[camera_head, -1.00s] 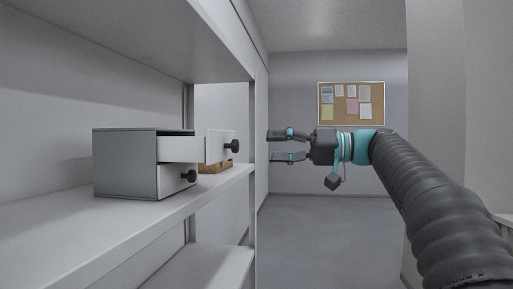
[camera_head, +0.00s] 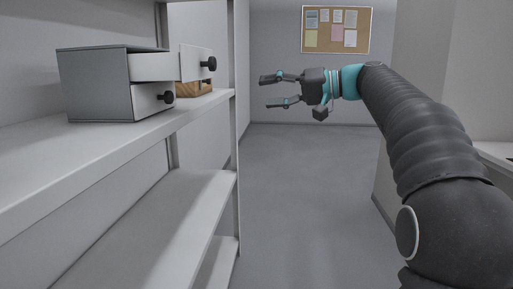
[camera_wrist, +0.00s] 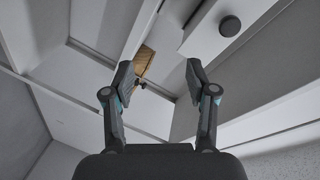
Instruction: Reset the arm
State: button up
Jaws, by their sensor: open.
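My gripper (camera_head: 273,91) is open and empty in the head view. It is held in free air to the right of the shelf unit, with its fingers pointing left. In the wrist view, my gripper (camera_wrist: 160,85) shows both fingers spread apart with nothing between them. Behind the fingers there, a drawer front with a dark round knob (camera_wrist: 230,25) shows at the upper right.
A grey drawer box (camera_head: 98,88) stands on a shelf (camera_head: 150,128), its upper drawer (camera_head: 194,64) pulled out. A wooden object (camera_head: 194,89) lies behind it. Open floor (camera_head: 300,200) lies between shelf and right wall. A pinboard (camera_head: 336,30) hangs at the back.

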notch_tip(320, 180, down, 11)
jog(key=d+m+h, duration=0.2)
jog(key=m+h, duration=0.2)
jog(key=s+d+f+m+h, duration=0.1)
jog(key=s+d+f+h, duration=0.15)
jog(key=f, duration=0.35)
jog(key=s+d+f+m+h, duration=0.1)
jog(key=s+f+h, duration=0.25)
jog(key=f, duration=0.25)
jog(key=s+d+f+n+h, duration=0.1)
jog(key=s+f, duration=0.3)
jog(key=s, duration=0.5)
jog(key=s+d+f+h+p, duration=0.1)
jog(key=s+d+f+h, duration=0.2)
jog(key=s, duration=0.6)
jog(key=s+d+f+n+t+h, duration=0.1)
jog(key=s+f, duration=0.3)
jog(key=s, duration=0.5)
jog(key=shift+s+d+f+n+h+p, duration=0.3)
jog(key=shift+d+f+h+p, duration=0.1)
jog(key=shift+d, duration=0.1)
